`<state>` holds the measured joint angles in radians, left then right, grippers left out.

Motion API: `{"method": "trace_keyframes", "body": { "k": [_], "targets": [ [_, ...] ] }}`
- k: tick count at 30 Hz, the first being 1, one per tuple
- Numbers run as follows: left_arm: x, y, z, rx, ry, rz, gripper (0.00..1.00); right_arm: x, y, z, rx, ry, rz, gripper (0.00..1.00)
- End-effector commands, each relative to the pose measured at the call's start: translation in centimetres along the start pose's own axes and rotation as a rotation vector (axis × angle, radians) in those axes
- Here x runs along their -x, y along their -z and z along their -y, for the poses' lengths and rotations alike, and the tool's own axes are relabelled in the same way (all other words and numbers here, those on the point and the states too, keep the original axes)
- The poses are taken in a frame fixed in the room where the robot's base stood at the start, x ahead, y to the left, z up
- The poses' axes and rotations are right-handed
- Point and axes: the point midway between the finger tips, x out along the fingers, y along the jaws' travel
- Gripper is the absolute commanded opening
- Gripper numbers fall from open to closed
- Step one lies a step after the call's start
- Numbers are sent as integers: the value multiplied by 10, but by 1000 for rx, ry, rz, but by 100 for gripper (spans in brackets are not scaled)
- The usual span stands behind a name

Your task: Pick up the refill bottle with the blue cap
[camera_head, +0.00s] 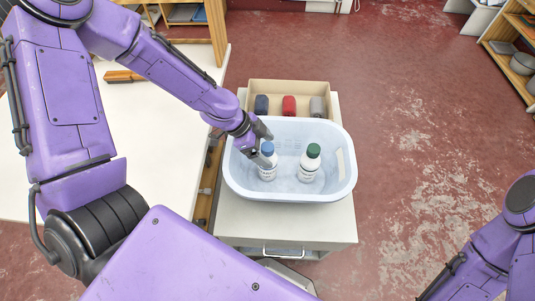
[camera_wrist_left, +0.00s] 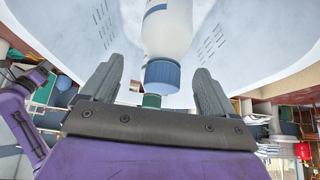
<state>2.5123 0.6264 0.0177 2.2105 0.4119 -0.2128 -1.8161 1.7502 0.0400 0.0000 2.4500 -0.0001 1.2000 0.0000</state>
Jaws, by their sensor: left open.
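The refill bottle with the blue cap (camera_head: 268,173) is white with dark print and stands upright in a pale blue tub (camera_head: 345,187). In the left wrist view the white bottle (camera_wrist_left: 167,32) and its blue cap (camera_wrist_left: 163,75) appear upside down, between my finger tips. My left gripper (camera_head: 264,143) is open at the cap, with one finger on the far side and one on the near side. I cannot tell whether either finger touches it. My right arm shows at the lower right of the head view, but its gripper is out of view.
A white bottle with a green cap (camera_head: 309,165) stands to the right in the same tub. The tub sits on a white cabinet (camera_head: 285,226). Behind it a beige box (camera_head: 290,88) holds dark, red and grey items. A white table (camera_head: 130,130) is at left.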

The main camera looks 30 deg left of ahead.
Motion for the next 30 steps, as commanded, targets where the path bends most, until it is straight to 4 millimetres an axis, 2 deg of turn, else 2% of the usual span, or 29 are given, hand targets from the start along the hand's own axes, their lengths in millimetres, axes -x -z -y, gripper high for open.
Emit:
{"method": "trace_keyframes", "body": {
  "k": [3,6,13,14,15,20,21,30],
  "targets": [
    [-24,-5,2,3,-3,1,88,-4,-2,0,0,0,0,43],
    [-35,-4,2,1,-2,0,88,-6,-2,0,0,0,0,43],
    [-36,-3,3,0,1,0,88,-5,-2,0,0,0,0,43],
    [-36,-3,3,0,1,0,81,-5,-2,0,0,0,0,43],
    [-36,-3,3,0,1,0,68,-5,-2,0,0,0,0,43],
    [-36,-3,3,0,0,0,16,-5,-2,0,0,0,0,43],
    [-36,-4,3,1,0,0,12,-5,-2,0,0,0,0,43],
    [-36,-4,2,2,0,2,10,-6,-2,0,0,0,0,43]
  ]
}}
